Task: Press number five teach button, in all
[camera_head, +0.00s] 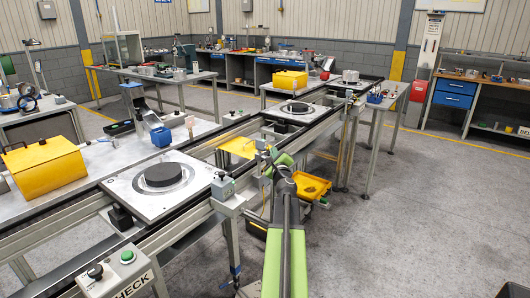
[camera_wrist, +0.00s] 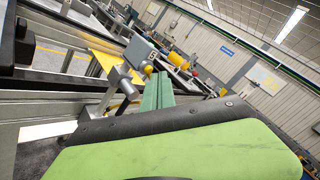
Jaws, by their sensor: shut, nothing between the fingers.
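My gripper (camera_head: 275,160) is at the end of the green arm, beside the conveyor line in the head view. Its green fingers (camera_wrist: 158,92) are shut and empty in the wrist view. A grey control box (camera_wrist: 140,53) is just beyond the fingertips there, with a small rounded knob or button (camera_wrist: 148,70) on its lower side. In the head view, a grey box (camera_head: 222,186) sits on the near conveyor rail, left of my gripper. A box marked CHECK (camera_head: 118,276) at lower left carries a green button (camera_head: 127,257) and a black knob (camera_head: 95,271). No number five is legible.
A pallet plate (camera_head: 206,176) with a dark disc (camera_head: 163,175) lies on the conveyor. A yellow tray (camera_head: 312,187) is right of my gripper. A metal post and clamp (camera_wrist: 123,86) stand close to the fingers. The floor at right is open.

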